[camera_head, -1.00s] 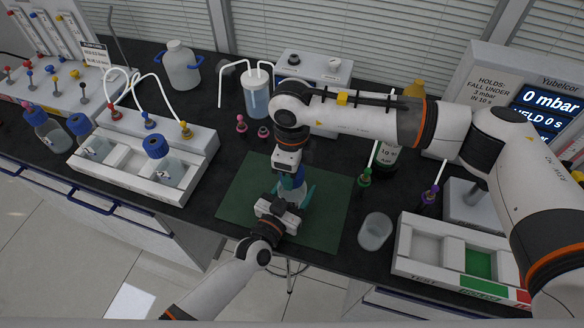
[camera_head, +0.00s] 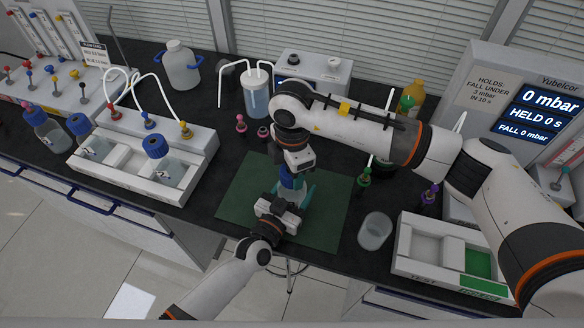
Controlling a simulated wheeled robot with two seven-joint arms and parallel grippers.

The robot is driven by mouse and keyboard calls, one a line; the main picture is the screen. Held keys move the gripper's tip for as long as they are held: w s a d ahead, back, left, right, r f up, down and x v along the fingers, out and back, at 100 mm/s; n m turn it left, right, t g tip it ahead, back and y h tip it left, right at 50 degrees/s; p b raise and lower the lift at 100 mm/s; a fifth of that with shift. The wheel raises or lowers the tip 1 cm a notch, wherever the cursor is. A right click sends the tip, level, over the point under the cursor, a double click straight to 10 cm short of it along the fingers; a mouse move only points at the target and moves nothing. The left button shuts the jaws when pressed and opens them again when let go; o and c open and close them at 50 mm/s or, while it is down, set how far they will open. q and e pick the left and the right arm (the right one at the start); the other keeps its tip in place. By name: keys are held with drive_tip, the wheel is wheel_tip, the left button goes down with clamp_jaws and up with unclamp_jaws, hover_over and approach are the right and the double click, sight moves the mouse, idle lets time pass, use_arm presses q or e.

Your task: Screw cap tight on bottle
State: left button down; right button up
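A bottle (camera_head: 291,195) with a blue cap (camera_head: 288,178) stands on the green mat (camera_head: 240,200). My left gripper (camera_head: 288,204) is at the bottle's body from the front, its teal fingers on either side, and appears shut on it. My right gripper (camera_head: 291,172) points down over the bottle from above, at the cap. Its fingers are mostly hidden behind its own body, so I cannot tell whether they grip the cap.
A white rack (camera_head: 128,181) with blue-capped bottles stands at the left. An empty cup (camera_head: 374,232) stands right of the mat, beside a white tray (camera_head: 411,266) with a green section. A display (camera_head: 540,112) reads 0 mbar. The mat's left side is clear.

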drive_tip(key=m, duration=0.5)
use_arm(q)
drive_tip(key=shift+f, duration=0.1)
use_arm(e)
drive_tip(key=shift+a+m, duration=0.4)
drive_tip(key=shift+m, duration=0.8)
drive_tip(key=shift+r+m, duration=0.1)
drive_tip(key=shift+m, duration=0.3)
drive_tip(key=shift+w+r, duration=0.15)
use_arm(q)
drive_tip(key=shift+s, duration=0.1)
use_arm(e)
drive_tip(key=o, duration=0.9)
drive_tip(key=shift+o, duration=0.7)
drive_tip(key=shift+r, duration=2.2)
